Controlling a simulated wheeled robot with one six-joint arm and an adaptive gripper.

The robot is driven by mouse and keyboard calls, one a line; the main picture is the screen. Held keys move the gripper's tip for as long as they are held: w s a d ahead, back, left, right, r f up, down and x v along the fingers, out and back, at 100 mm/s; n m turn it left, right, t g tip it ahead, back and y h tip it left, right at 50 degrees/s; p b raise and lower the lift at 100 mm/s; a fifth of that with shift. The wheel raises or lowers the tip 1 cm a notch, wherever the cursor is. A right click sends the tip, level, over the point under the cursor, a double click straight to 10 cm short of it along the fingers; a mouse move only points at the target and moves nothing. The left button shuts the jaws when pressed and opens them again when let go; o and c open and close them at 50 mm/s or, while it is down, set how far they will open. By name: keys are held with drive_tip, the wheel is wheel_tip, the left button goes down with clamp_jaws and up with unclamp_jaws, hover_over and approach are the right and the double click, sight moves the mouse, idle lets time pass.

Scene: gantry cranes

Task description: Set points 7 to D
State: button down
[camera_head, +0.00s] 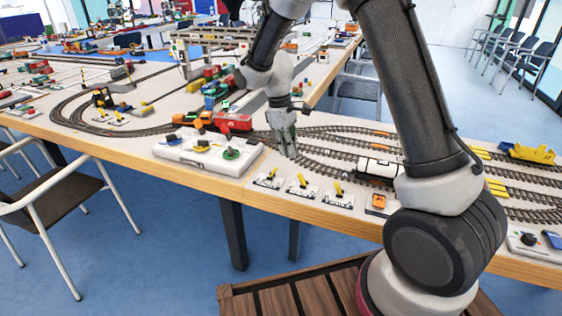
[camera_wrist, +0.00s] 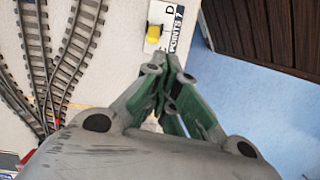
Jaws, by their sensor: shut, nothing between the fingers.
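The points 7 plate (camera_wrist: 176,26) shows in the wrist view, white with a black label reading "POINTS 7" and a letter D at its upper end. Its yellow lever handle (camera_wrist: 153,35) stands beside the label. My gripper (camera_wrist: 172,58) is shut and empty, its green-grey fingers just below the handle in that view; I cannot tell whether they touch. The near part of the plate is hidden behind the fingers. In the head view my gripper (camera_head: 289,153) hangs over the table, just behind a row of yellow-levered plates; the leftmost plate (camera_head: 268,178) is closest.
Two more lever plates (camera_head: 302,187) (camera_head: 338,195) stand to the right along the table's front edge. A white control box (camera_head: 205,152) lies left of my gripper. A red wagon (camera_head: 232,122) stands close.

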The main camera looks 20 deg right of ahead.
sight(302, 179)
drive_tip(key=shift+w+a+r+n, duration=0.15)
drive_tip(key=shift+w+n, duration=0.15)
drive_tip(key=shift+w, duration=0.2)
drive_tip(key=shift+w+a+r+n, duration=0.15)
drive_tip(key=shift+w+n, duration=0.15)
drive_tip(key=shift+w, duration=0.15)
drive_tip(key=f, duration=0.3)
drive_tip(key=d+f, duration=0.1)
drive_tip(key=f, duration=0.2)
drive_tip(key=s+f, duration=0.1)
drive_tip(key=f, duration=0.3)
drive_tip(key=shift+d, duration=0.15)
drive_tip(key=shift+r+t, duration=0.15)
drive_tip(key=shift+t, duration=0.15)
drive_tip(key=shift+d+r+y, duration=0.1)
drive_tip(key=shift+d+y, duration=0.05)
drive_tip(key=shift+y, duration=0.15)
